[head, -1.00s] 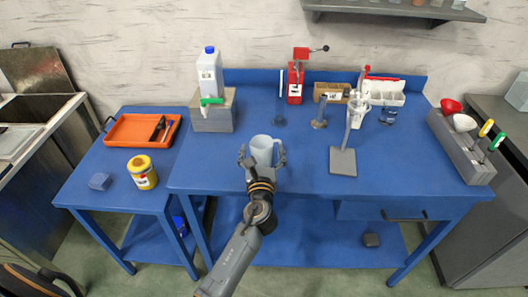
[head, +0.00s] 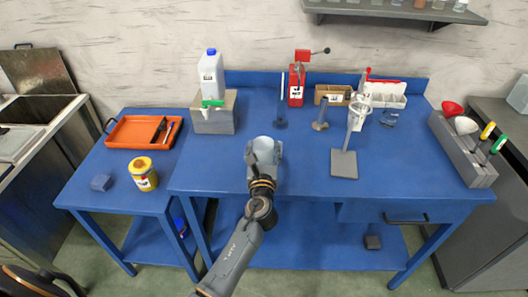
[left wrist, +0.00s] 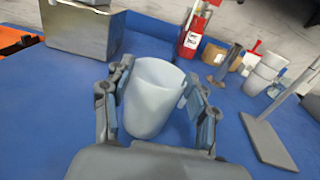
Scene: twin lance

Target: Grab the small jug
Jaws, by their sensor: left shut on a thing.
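The small jug (head: 264,146) is pale blue-white and stands on the blue workbench near its front middle. It also shows in the left wrist view (left wrist: 152,97), upright with its open top up and its handle on the right side. My left gripper (head: 264,153) is shut on the jug, one finger on each side of its body, as the left wrist view (left wrist: 158,112) shows. In the head view the gripper hides the jug's lower part. My right gripper is not in view.
Behind the jug, a grey block (head: 214,115) bears a white bottle (head: 211,75). A grey-based stand (head: 344,163) is to the right. An orange tray (head: 143,132) and yellow can (head: 143,174) are on the left side table. The bench between jug and stand is clear.

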